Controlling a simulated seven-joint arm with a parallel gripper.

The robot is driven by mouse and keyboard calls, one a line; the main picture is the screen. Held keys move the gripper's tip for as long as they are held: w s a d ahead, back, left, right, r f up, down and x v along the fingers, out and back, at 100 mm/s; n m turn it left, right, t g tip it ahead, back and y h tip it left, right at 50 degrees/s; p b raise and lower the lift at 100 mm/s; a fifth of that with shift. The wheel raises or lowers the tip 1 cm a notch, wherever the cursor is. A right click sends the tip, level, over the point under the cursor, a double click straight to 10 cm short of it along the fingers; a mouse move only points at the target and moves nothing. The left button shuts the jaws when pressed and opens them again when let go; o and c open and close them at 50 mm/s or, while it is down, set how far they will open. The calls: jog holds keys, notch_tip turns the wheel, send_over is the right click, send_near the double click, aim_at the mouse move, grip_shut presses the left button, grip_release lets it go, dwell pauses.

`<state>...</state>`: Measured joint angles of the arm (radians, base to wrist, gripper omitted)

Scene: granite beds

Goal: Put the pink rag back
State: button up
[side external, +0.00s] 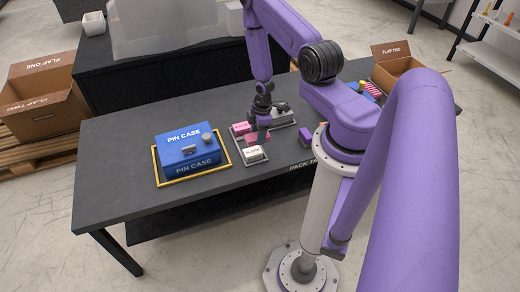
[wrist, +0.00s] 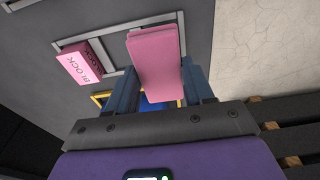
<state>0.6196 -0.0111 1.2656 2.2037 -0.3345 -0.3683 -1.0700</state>
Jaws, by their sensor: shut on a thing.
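The pink rag (wrist: 157,62) is a flat folded pad between the two fingers of my gripper (wrist: 160,80) in the wrist view. My gripper is shut on it, and the rag sticks out past the fingertips. In the side view my gripper (side external: 263,128) is low over the grey-rimmed tray (side external: 239,157), with pink showing beside the fingers. Whether the rag touches the tray is hard to tell. A pink block (wrist: 80,63) marked BLOCK lies to the left of the rag in the wrist view.
A white block (side external: 252,153) sits at the tray's near end. The blue pin case (side external: 188,152) stands left inside a yellow frame (side external: 156,170). A purple object (side external: 305,136) lies to the right. An open cardboard box (side external: 393,64) is at the far right. The table's left end is clear.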

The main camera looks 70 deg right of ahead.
send_over(284, 149)
jog(key=f, duration=0.4)
jog(key=shift+d+f, duration=0.1)
jog(key=shift+d, duration=0.1)
jog(key=shift+f, duration=2.1)
jog(key=shift+f, duration=0.2)
jog(key=o, duration=1)
jog(key=shift+r, duration=0.1)
